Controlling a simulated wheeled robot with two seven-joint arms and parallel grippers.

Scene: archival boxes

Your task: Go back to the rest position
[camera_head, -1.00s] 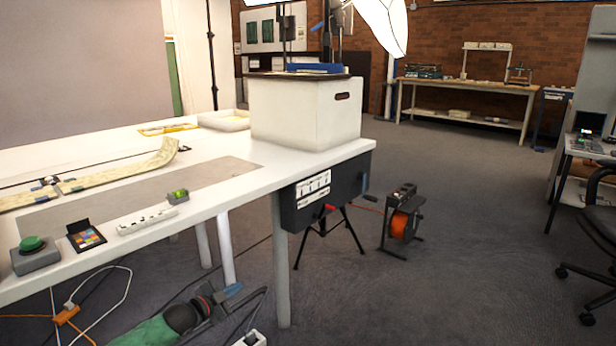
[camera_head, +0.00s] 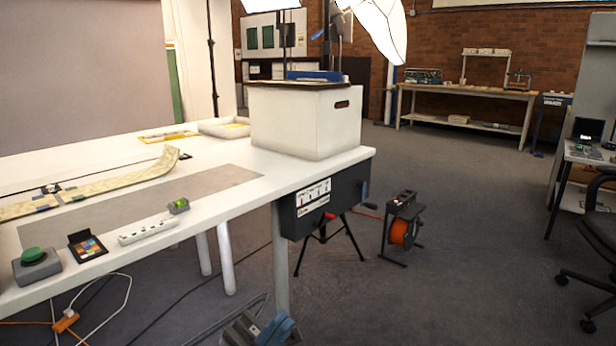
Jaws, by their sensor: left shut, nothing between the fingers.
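My right gripper is not in view. The white table (camera_head: 215,238) runs from the left edge to the middle. A white archival box (camera_head: 300,125) with a handle slot stands upright on its far right corner.
On the table are a green-button box (camera_head: 37,268), a colour card (camera_head: 88,246), a white power strip (camera_head: 147,230) and a curved pale strip (camera_head: 110,188). An orange cable reel (camera_head: 402,232) stands on the floor. Open floor (camera_head: 460,250) lies to the right.

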